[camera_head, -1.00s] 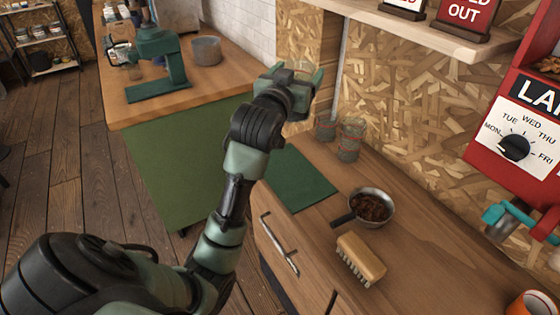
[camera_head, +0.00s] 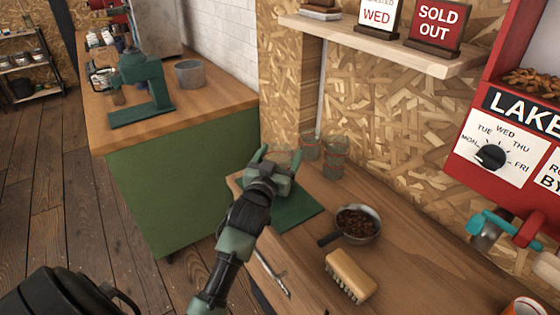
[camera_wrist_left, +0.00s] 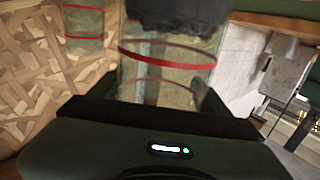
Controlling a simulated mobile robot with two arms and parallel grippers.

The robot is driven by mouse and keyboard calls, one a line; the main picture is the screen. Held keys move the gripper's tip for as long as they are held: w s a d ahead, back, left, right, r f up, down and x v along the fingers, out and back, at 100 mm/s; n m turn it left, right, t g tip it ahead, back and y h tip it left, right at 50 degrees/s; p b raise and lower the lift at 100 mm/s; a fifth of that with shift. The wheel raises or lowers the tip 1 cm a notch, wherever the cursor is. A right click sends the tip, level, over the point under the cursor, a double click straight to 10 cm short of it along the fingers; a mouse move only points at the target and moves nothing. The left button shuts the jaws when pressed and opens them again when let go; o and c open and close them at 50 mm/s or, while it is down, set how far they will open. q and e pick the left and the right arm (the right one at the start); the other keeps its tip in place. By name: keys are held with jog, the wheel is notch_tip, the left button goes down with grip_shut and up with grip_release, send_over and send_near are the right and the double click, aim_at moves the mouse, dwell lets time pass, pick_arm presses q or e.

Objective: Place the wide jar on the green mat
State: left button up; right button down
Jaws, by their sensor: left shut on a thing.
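My left gripper (camera_head: 279,158) is shut on the wide jar, which the gripper mostly hides in the head view. In the left wrist view the wide jar (camera_wrist_left: 165,72) fills the space between the fingers; it is clear glass with a red band and dark contents at the top of the picture. The green mat (camera_head: 300,207) lies on the wooden counter, partly hidden by my left gripper and arm. The gripper appears over the mat's far part; I cannot tell whether the jar touches it. My right gripper is not in view.
Two other glass jars, one (camera_head: 310,148) and another (camera_head: 335,161), stand behind, near the chipboard wall. A pan of beans (camera_head: 358,224) and a wooden brush (camera_head: 350,275) are right of the mat. A shelf (camera_head: 380,38) overhangs the counter. A red machine (camera_head: 510,150) is at the right.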

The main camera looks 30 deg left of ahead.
pick_arm(q)
jog(key=shift+f, duration=0.95)
jog(key=shift+f, duration=0.1)
jog(key=o, duration=1.3)
jog(key=shift+o, duration=1.3)
